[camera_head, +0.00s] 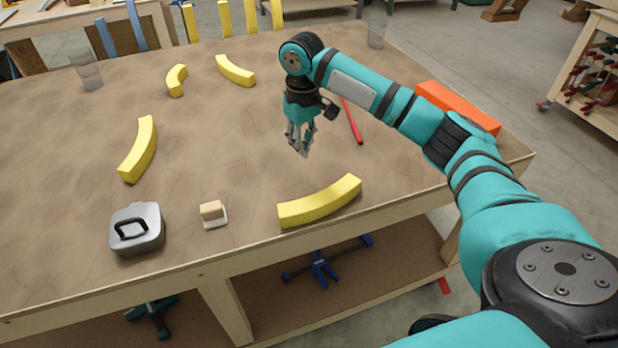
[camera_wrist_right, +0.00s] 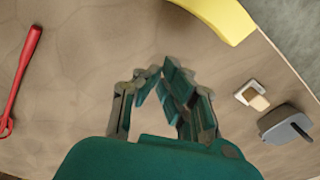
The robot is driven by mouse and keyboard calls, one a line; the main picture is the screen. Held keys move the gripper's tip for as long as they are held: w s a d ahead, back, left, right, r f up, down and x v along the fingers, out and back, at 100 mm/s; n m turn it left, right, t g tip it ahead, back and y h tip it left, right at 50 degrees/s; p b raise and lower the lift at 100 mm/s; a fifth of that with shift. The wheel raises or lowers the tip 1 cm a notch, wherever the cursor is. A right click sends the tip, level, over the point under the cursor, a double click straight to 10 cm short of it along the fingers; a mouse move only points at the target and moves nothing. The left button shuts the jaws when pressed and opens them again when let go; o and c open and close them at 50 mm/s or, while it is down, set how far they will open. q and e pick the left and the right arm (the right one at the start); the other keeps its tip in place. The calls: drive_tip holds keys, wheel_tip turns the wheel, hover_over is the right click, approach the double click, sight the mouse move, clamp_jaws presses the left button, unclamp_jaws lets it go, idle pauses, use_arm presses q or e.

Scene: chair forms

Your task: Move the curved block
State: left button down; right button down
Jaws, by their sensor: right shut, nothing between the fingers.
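Several yellow curved blocks lie on the table. One curved block (camera_head: 320,203) is at the table's front edge, and a yellow curved block shows at the top of the wrist view (camera_wrist_right: 222,16). Another curved block (camera_head: 138,150) lies at the left, and two smaller-looking ones, a short block (camera_head: 176,80) and a further block (camera_head: 236,70), lie toward the back. My right gripper (camera_head: 303,148) is above the table, behind the front block and apart from it. It points down, shut and empty; its fingers also show in the wrist view (camera_wrist_right: 164,78). My left gripper is not in view.
A red tool (camera_head: 352,121) lies right of my right gripper. An orange box (camera_head: 462,108) is at the table's right edge. A grey metal container (camera_head: 137,229) and a small wooden-topped eraser-like block (camera_head: 213,213) stand at the front left. The table's middle is clear.

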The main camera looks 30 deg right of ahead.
sight(304, 185)
drive_tip(key=f+p, duration=0.1)
drive_tip(key=f, duration=0.9)
drive_tip(key=shift+s+a+p, duration=0.1)
drive_tip(key=shift+s+p, duration=0.1)
drive_tip(key=shift+p, duration=0.15)
drive_tip(key=s+p, duration=0.1)
drive_tip(key=s, duration=0.2)
drive_tip(key=shift+s+r, duration=0.1)
drive_tip(key=shift+s+p, duration=0.35)
drive_tip(key=shift+s, duration=0.1)
drive_tip(key=shift+w, duration=0.1)
